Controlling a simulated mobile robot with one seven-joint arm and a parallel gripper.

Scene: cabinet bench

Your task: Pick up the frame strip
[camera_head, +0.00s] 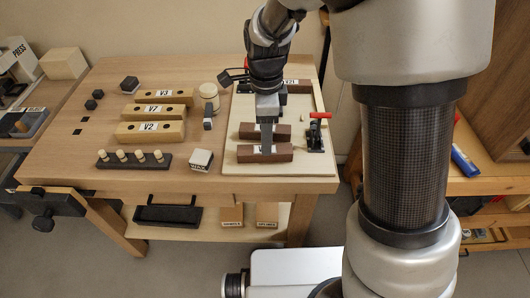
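No label in view clearly reads as frame strip. Dark brown bars lie on a cream board (310,165) on the bench's right side and may be it; I cannot tell which one. One brown bar (246,154) is at the board's front, a second brown bar (246,130) is just behind it, and a third brown bar (303,87) lies at the back. My gripper (267,150) points down over the two front bars, its fingers covering their middles. I cannot tell whether it touches either bar, and the gap between its fingers is hidden.
A red-handled clamp (316,138) stands right of the bars. Left are tan blocks marked V2 (150,132) and V3 (160,97), a dark peg rack (134,162) and a white labelled block (201,160).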

